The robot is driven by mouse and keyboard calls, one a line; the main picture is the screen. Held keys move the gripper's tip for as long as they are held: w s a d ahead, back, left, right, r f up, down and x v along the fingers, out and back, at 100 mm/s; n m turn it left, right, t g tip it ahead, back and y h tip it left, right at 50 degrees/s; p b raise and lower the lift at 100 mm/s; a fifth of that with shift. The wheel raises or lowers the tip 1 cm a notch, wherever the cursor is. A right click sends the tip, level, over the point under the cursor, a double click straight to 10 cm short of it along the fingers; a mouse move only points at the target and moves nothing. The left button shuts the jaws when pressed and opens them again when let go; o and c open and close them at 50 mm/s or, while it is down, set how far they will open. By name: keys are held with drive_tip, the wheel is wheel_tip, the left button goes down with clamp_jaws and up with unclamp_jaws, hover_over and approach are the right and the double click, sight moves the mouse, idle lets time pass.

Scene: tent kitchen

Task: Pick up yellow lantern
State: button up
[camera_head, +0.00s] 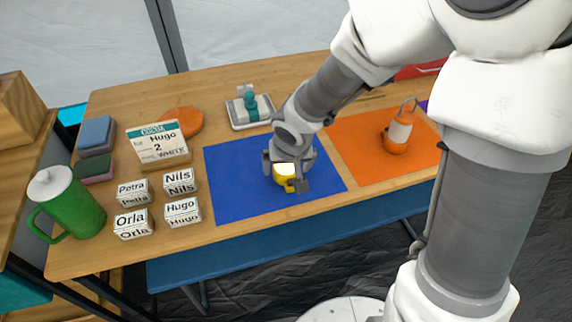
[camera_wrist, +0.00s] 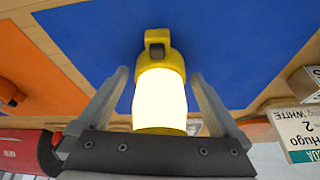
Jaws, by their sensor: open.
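The yellow lantern (camera_head: 285,181) is on the blue mat (camera_head: 235,200) on the wooden table. In the wrist view the lantern (camera_wrist: 159,95) shows a glowing white body with a yellow cap and a yellow handle. My gripper (camera_head: 289,184) is over the mat at the lantern, partly hiding it in the head view. My gripper is open, with one finger on each side of the lantern in the wrist view (camera_wrist: 160,92). A gap shows between each finger and the lantern's body.
An orange lantern (camera_head: 397,132) stands on the orange mat (camera_head: 365,165) to the right. Several name blocks (camera_head: 133,222), a name card (camera_head: 158,143) and a green pitcher (camera_head: 72,207) are to the left. A tray with a teal-and-white item (camera_head: 250,107) is behind. The blue mat's front part is clear.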

clamp_jaws()
drive_tip(key=shift+w, duration=0.1)
idle(0.5)
drive_tip(key=shift+r+p, duration=0.7)
drive_tip(key=shift+r, duration=0.15)
drive_tip(key=r+p, duration=0.2)
drive_tip(key=r, duration=0.1)
drive_tip(key=shift+d+r+p, duration=0.25)
drive_tip(key=shift+d+p, duration=0.05)
drive_tip(key=shift+d, duration=0.05)
drive_tip(key=d+r+p, duration=0.5)
drive_tip(key=d+p, duration=0.3)
drive_tip(key=d, duration=0.3)
drive_tip(key=shift+w+r, duration=0.4)
